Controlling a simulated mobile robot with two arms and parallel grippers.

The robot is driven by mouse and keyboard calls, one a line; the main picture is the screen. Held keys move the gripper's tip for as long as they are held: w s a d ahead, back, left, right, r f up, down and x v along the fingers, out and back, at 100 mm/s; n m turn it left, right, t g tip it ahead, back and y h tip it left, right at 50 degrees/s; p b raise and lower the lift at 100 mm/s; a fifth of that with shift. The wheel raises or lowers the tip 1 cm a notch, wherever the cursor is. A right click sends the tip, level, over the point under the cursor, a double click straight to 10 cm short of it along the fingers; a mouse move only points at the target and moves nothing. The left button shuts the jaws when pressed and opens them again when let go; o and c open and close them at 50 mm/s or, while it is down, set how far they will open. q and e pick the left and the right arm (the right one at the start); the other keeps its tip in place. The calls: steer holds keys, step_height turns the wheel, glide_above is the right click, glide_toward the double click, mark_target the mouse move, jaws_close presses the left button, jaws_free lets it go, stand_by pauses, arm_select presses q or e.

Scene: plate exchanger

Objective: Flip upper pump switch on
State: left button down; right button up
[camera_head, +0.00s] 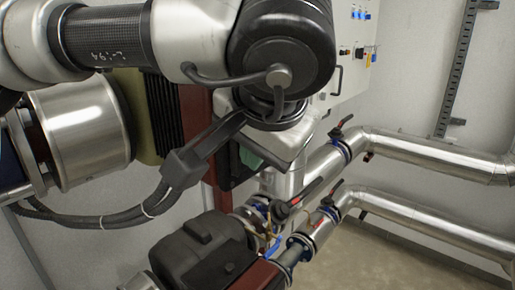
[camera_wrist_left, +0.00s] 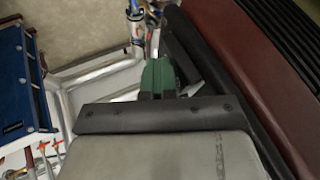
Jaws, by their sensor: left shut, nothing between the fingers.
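A pale control panel (camera_head: 342,72) stands on the back wall in the head view, partly covered by my left wrist. My right gripper is not in view.
Silver pipes (camera_head: 430,155) with red-handled valves (camera_head: 310,192) run at the right. A dark pump motor (camera_head: 203,252) sits at the bottom. A dark red plate frame (camera_wrist_left: 228,55) lies close beside my gripper in the wrist view. A blue box (camera_wrist_left: 18,85) is at the left there.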

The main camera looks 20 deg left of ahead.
arm_select(q)
steer(key=shift+r, duration=0.3)
steer(key=s+d+r+b, duration=0.1)
steer(key=s+d+r, duration=0.5)
steer(key=d+r, duration=0.1)
steer(key=shift+s+d+r, duration=0.3)
steer(key=shift+s+d, duration=0.05)
steer(key=shift+w, duration=0.1)
